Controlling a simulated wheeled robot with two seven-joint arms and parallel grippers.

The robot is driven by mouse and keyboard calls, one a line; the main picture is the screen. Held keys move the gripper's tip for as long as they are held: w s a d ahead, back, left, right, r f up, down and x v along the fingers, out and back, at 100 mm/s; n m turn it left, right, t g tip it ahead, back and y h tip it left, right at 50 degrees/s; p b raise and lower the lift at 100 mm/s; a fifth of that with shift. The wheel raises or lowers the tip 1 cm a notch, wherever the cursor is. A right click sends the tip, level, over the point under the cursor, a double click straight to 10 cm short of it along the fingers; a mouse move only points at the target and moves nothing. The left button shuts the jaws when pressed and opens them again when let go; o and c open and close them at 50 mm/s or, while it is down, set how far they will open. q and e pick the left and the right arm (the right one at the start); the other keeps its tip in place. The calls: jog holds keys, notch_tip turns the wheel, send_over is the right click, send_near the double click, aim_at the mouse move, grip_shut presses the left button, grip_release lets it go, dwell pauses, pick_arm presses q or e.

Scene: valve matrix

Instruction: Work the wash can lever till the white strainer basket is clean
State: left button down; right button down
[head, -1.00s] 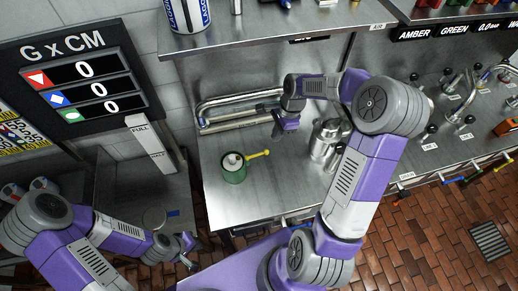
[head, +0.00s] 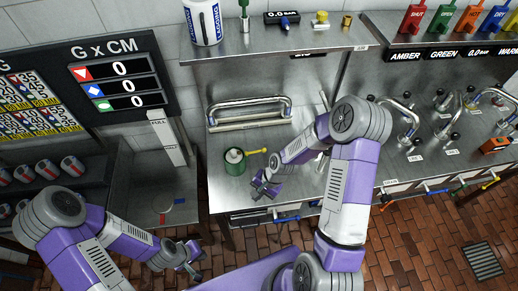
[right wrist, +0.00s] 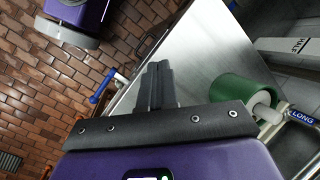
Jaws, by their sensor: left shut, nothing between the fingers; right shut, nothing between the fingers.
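A green can (head: 235,168) stands on the steel counter, with a whitish round top (head: 233,156) and a yellow lever (head: 256,151) sticking out to the right. I take it for the wash can. It also shows in the right wrist view (right wrist: 233,90), where a white rounded part (right wrist: 264,108) projects from it. I cannot tell whether that white part is the strainer basket, or how clean it is. My right gripper (head: 259,190) is shut and empty, in front and to the right of the can, apart from it. My left gripper (head: 192,266) is shut and empty, low at the left.
A steel pipe rail (head: 250,113) runs behind the can. A shelf (head: 275,42) above holds a white tin (head: 203,22) and small items. Taps and valves (head: 440,110) stand at right. My right arm hides part of the counter. Bare counter lies left of the can.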

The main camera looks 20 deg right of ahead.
jog(key=s+a+f+n+b, duration=0.3)
jog(key=s+a+f+n, duration=0.2)
jog(key=s+f, duration=0.3)
jog(key=s+a+f+n+b, duration=0.1)
jog(key=s+f+n+b, duration=0.1)
jog(key=f+b, duration=1.1)
notch_tip(320, 180, down, 2)
jog(key=shift+s+a+f+n, duration=0.2)
jog(key=shift+s+n, duration=0.2)
jog(key=shift+s, duration=0.25)
